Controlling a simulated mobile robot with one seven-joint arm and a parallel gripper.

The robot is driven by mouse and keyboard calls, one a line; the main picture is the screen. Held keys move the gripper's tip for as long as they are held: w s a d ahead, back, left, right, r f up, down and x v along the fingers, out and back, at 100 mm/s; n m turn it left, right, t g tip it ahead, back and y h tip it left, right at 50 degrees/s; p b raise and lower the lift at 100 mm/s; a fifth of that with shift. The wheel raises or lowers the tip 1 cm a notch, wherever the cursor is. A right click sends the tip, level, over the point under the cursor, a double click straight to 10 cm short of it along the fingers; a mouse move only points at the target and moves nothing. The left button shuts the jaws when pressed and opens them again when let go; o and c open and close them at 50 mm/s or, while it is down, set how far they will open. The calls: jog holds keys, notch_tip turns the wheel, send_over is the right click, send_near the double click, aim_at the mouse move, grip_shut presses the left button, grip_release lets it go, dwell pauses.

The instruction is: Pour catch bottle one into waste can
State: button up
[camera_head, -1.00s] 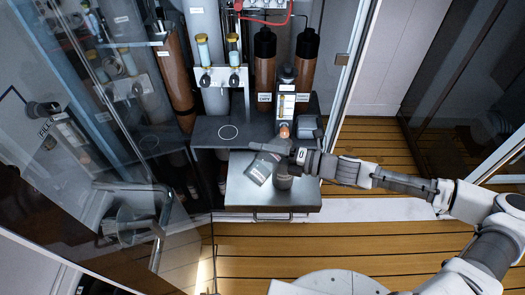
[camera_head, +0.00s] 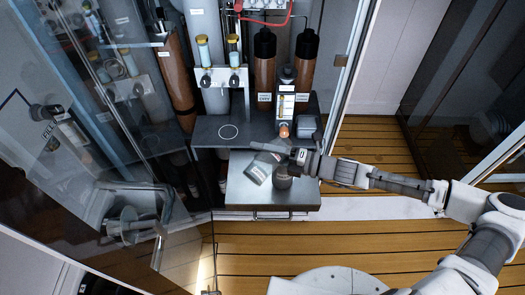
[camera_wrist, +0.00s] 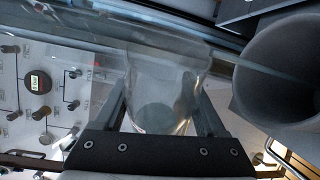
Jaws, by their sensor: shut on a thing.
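My gripper (camera_head: 300,158) is shut on a clear bottle (camera_head: 262,170) with a pale label, which I take to be catch bottle one. The bottle is tilted and held over the steel shelf. In the wrist view the see-through bottle (camera_wrist: 165,90) sits between the two fingers. A small dark round can (camera_head: 283,182), perhaps the waste can, stands on the shelf just right of the bottle, partly hidden by my gripper. A large grey cylinder (camera_wrist: 285,75) fills the right of the wrist view; I cannot tell if it is the same can. No flowing liquid can be made out.
The steel shelf (camera_head: 240,196) has bare space at its left and front. Behind it is a dark ledge (camera_head: 215,130) with a white ring mark. Brown cylinders (camera_head: 264,75) stand at the back. A glass door (camera_head: 150,190) stands open at the left. A knobbed panel (camera_wrist: 40,90) shows in the wrist view.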

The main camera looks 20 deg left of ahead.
jog(key=shift+w+f+m+y+p, duration=0.2)
jog(key=shift+m+y+p, duration=0.2)
jog(key=shift+m+p, duration=0.4)
dwell(0.9)
jog(key=shift+d+r+m+p, duration=0.15)
jog(key=shift+m+p, duration=0.15)
jog(key=shift+m, duration=0.2)
jog(key=shift+r+n+p, duration=0.2)
jog(key=shift+n+p, duration=0.2)
jog(key=shift+p, duration=0.35)
jog(key=shift+s+f+n+h+p, duration=0.15)
jog(key=shift+n+h+p, duration=0.15)
jog(key=shift+n+p, duration=0.2)
jog(key=shift+f, duration=0.1)
